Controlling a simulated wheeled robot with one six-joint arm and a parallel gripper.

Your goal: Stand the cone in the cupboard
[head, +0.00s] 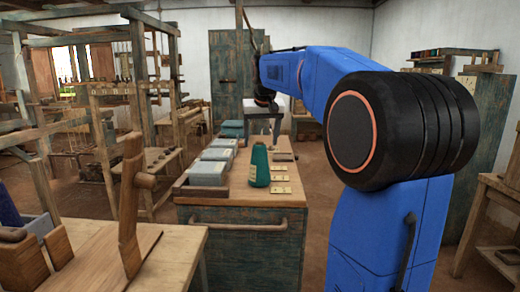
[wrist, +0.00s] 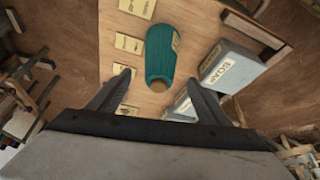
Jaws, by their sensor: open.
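The cone (head: 259,165) is a teal yarn cone with a pale label. It stands upright on the wooden top of a green-sided bench (head: 240,215). In the wrist view the cone (wrist: 161,52) shows from above, its narrow tan tip towards me. My gripper (wrist: 158,80) is open and empty, its two fingers on either side of the cone's tip end in the picture, apart from it. In the head view the fingers cannot be made out. A tall weathered green cupboard (head: 227,75) stands at the back wall, its front seemingly closed; another greenish cabinet (head: 485,112) stands at right.
Small cards (head: 280,178) lie right of the cone. A wooden loom frame (head: 139,80) fills the left. A wooden table (head: 170,250) is at front left.

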